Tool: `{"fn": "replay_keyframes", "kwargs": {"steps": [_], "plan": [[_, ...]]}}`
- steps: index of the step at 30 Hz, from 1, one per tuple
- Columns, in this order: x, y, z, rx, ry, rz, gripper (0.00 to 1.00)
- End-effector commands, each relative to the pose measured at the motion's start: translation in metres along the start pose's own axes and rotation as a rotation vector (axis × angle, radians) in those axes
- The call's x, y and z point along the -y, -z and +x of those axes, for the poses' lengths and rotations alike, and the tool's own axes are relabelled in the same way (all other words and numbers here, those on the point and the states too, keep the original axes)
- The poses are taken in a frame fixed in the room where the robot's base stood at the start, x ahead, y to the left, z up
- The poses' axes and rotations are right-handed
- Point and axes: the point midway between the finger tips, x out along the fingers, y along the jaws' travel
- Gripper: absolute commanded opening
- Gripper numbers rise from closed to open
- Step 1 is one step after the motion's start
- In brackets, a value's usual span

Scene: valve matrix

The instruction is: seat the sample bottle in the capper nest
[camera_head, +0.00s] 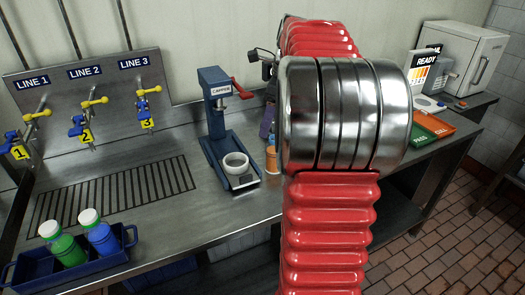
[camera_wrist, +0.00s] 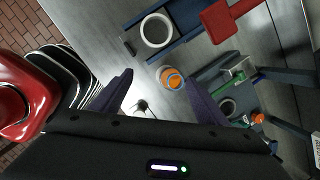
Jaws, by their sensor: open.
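The capper (camera_head: 218,115) is a dark blue stand with a red lever on the steel counter. Its nest is a white ring (camera_head: 235,163) on the base; the ring looks empty in the wrist view (camera_wrist: 157,30). I cannot tell which is the sample bottle. My gripper (camera_wrist: 158,78) is open, its purple fingers apart. A small orange-topped container (camera_wrist: 170,77) shows between the fingertips, apparently below them. My arm mostly hides the gripper in the head view.
The blue rack (camera_head: 130,258) is at the counter's front left. Three numbered valves stand on the back panel (camera_head: 85,72) above a drain grille (camera_head: 115,194). Green and orange trays (camera_head: 430,126) and a white cabinet (camera_head: 470,60) are at right. Clear counter lies between grille and capper.

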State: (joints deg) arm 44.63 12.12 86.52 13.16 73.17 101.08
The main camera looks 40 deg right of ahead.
Motion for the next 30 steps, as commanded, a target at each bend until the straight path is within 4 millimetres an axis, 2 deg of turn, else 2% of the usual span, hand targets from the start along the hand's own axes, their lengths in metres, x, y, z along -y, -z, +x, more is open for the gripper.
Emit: {"fn": "replay_keyframes", "kwargs": {"steps": [1,3,7,20,23,30], "plan": [[0.014,0.012,0.003,0.002,-0.006,0.078,0.68],[0.026,0.023,0.005,0.005,-0.012,0.165,0.68],[0.039,0.035,0.007,0.008,-0.018,0.256,0.68],[0.040,0.036,0.010,0.009,-0.021,0.272,0.68],[0.040,0.036,0.018,0.008,-0.022,0.271,0.68],[0.038,0.035,0.053,0.009,-0.023,0.269,0.68]]}}
